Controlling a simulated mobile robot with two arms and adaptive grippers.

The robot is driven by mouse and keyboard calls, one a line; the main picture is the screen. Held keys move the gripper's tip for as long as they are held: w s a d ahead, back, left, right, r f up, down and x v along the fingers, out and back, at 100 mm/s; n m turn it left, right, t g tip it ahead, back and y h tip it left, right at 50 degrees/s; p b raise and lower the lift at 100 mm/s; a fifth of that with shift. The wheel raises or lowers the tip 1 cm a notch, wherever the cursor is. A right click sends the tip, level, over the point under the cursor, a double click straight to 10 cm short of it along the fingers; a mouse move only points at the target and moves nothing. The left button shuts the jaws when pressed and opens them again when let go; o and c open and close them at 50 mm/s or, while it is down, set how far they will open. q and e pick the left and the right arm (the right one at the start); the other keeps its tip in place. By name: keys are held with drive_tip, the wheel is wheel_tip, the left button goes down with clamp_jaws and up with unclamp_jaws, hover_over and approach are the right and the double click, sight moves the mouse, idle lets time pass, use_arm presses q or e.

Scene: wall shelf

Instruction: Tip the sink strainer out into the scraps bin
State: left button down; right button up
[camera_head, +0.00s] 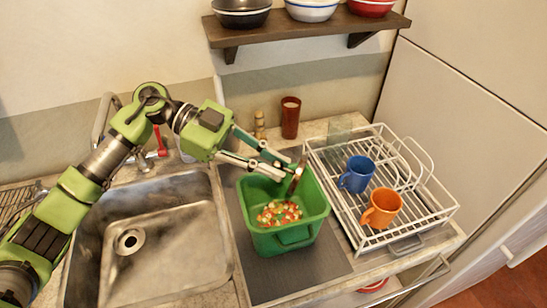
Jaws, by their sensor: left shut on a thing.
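The green scraps bin (287,239) stands on a dark mat on the counter, right of the sink. Orange, white and green scraps (278,213) lie inside it. My left gripper (288,166) reaches in from the left over the bin's back part. It is shut on a thin, dark brownish thing (295,180), which looks like the sink strainer seen nearly edge-on and steeply tilted above the scraps. Its inside does not show, so I cannot tell whether anything is in it. My right gripper is not in view.
The metal sink (190,272) with its drain (130,241) is at the left. A white dish rack (343,215) with a blue mug (357,174) and an orange mug (381,208) stands close right of the bin. A brown cup (290,117) stands behind. A wall shelf (290,26) holds bowls.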

sight(284, 167)
use_arm(q)
drive_tip(key=r+t+y+p, duration=0.1)
drive_tip(key=y+p, duration=0.2)
drive_tip(key=d+r+t+y+p, duration=0.1)
drive_tip(key=y+p, duration=0.2)
drive_tip(key=t+y+p, duration=0.1)
drive_tip(key=y+p, duration=0.2)
drive_tip(key=shift+s+d+r+y, duration=0.25)
drive_tip(key=shift+s+r+y, duration=0.05)
drive_tip(key=shift+r, duration=0.1)
drive_tip(key=shift+d+t+y+p, duration=0.15)
drive_tip(key=shift+t+y+p, duration=0.2)
drive_tip(key=shift+y, duration=0.35)
drive_tip(key=y, duration=0.2)
drive_tip(key=d+t+y, duration=0.1)
drive_tip(key=shift+s+f, duration=0.1)
drive_tip(key=shift+f, duration=0.15)
drive_tip(key=shift+a+y, duration=0.15)
drive_tip(key=shift+y, duration=0.25)
